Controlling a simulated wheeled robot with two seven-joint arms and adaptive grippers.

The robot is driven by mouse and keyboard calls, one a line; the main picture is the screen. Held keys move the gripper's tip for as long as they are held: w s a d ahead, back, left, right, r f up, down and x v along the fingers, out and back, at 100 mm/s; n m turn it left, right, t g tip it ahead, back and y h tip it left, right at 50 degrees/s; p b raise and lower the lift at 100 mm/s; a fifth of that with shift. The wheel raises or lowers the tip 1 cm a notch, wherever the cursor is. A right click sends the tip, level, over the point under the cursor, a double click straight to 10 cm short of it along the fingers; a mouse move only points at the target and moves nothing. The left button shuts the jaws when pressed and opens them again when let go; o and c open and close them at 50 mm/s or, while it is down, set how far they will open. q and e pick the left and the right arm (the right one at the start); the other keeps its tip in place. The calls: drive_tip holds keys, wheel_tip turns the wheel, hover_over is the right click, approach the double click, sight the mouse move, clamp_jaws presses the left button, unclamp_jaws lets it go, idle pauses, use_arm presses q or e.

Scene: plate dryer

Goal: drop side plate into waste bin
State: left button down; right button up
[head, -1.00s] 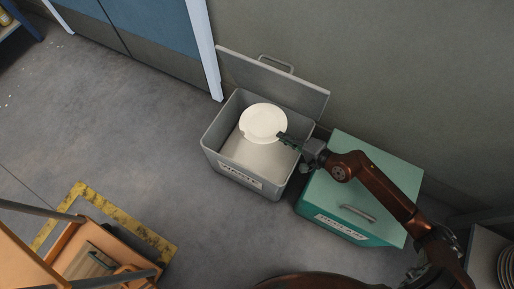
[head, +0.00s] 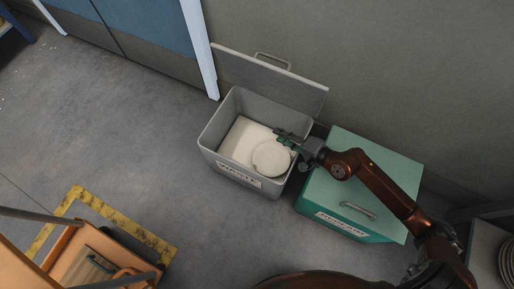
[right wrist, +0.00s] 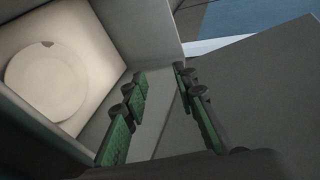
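The white side plate (head: 270,158) lies inside the open grey waste bin (head: 240,181), on its pale bottom and toward the bin's right side. In the right wrist view the plate (right wrist: 60,78) shows a small dark chip at its rim, and it is apart from my fingers. My right gripper (head: 283,136) is over the bin's right part. Its green-padded fingers (right wrist: 160,105) are spread with nothing between them. My left gripper is not in view.
The bin's grey lid (head: 268,80) stands open against the wall. A closed teal bin (head: 385,175) stands to the right, under my right arm. An orange cart (head: 75,250) is at the lower left, by yellow floor tape (head: 130,232). A stack of plates (head: 508,262) shows at the right edge.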

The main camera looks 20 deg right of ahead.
drive_tip(key=shift+f, duration=0.1)
drive_tip(key=v, duration=1.2)
